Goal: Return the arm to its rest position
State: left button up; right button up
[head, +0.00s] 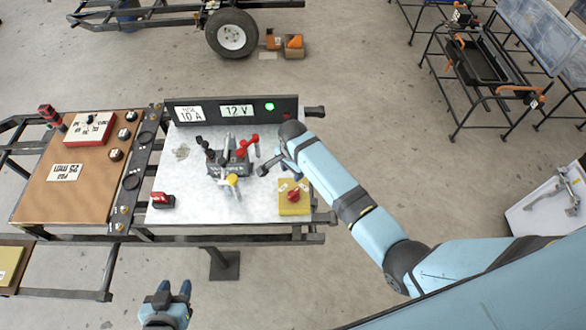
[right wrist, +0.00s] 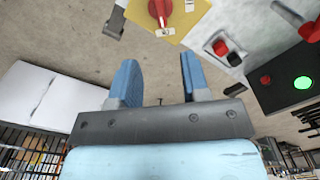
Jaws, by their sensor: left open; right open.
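My left gripper (head: 174,287) is at the bottom of the head view, in front of the workbench, with its two blue fingers apart and nothing between them. My right arm (head: 345,195) comes in from the right with light blue links and reaches over the right part of the white panel (head: 190,210). Its hand is mostly hidden by the arm there. In the right wrist view my right gripper (right wrist: 157,66) is open, with its blue fingers apart and only floor between them. The yellow plate with a red knob (right wrist: 160,12) is beyond the fingertips, apart from them.
The panel carries a device with coloured clamps (head: 232,165), a red switch (head: 162,201) and a yellow plate with a red knob (head: 294,197). A black display (head: 232,111) stands along its back. A brown board (head: 75,175) is left. Floor in front is open.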

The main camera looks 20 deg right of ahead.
pick_arm(q)
jog(key=shift+w+r, duration=0.2)
jog(key=shift+w, duration=0.2)
